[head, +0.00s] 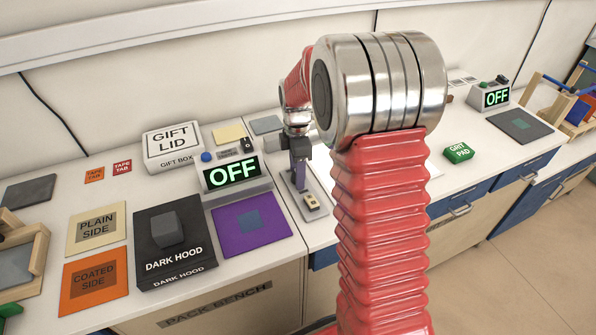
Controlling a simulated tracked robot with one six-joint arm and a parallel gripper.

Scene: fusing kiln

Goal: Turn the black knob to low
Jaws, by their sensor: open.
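A small black knob (247,145) sits at the top right of the near control box (231,174), which has a blue button on its left and a green display reading OFF. A second control box (495,97), far right, also reads OFF and has a dark knob (501,81) on top. I cannot read any low mark on either. My gripper (299,182) points down to the right of the near box, apart from it, above a narrow grey tray (322,221). Its jaws are open and look empty, though one finger mostly hides the other.
A beige block (312,201) lies on the tray close to my gripper. A gift box (172,146), a dark hood (175,241) and a purple mat (274,225) surround the near box. A green grit pad (458,152) lies right of my arm, which hides part of the bench.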

